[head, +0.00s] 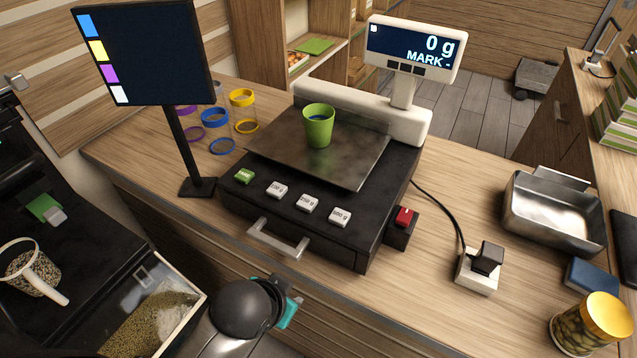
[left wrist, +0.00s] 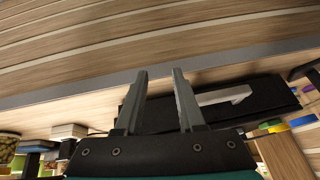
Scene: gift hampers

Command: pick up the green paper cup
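The green paper cup (head: 318,130) stands upright on the dark metal plate (head: 360,165) of the scale, near the back. Something bluish shows inside its rim. The scale display (head: 412,48) reads 0 g. My left gripper is low in front of the counter, below the scale, well away from the cup. In the head view its fingers are mostly hidden by my own arm. In the left wrist view the left gripper (left wrist: 162,72) has its two fingers apart with nothing between them. The cup does not show in the left wrist view. My right gripper is not in view.
A monitor (head: 145,55) on a post stands left of the scale. Colored rings and a yellow-lidded jar (head: 242,98) are behind it. A silver drawer handle (head: 278,238) sticks out in front. A metal pan (head: 555,210) and a socket box (head: 478,272) are on the right.

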